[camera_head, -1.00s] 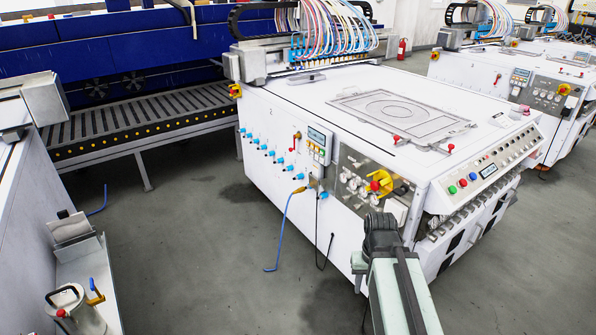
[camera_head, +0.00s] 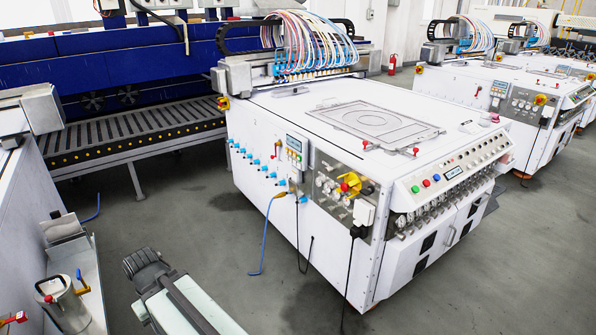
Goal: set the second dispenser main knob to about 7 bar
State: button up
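The nearest white machine (camera_head: 270,215) carries a steel control panel (camera_head: 340,165) at its front left corner. The panel has several small round gauges or knobs (camera_head: 328,188) and a yellow rotary handle with a red centre (camera_head: 350,184). Several blue knobs or fittings (camera_head: 264,167) run along its left face. I cannot tell which part is the second dispenser main knob, and no pressure reading is legible. The dark end of my arm (camera_head: 145,268) is low at left, well apart from the machine; whether its gripper is open or shut does not show.
A black cable (camera_head: 350,275) and a blue hose (camera_head: 265,240) hang at the machine's front. A side bench with a metal canister (camera_head: 62,305) stands at lower left. A roller conveyor (camera_head: 130,130) is behind left. Grey floor (camera_head: 270,300) is clear between.

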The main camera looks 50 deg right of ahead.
aim_at(328, 170)
jog(key=u, duration=0.15)
jog(key=i, duration=1)
jog(key=z, duration=0.1)
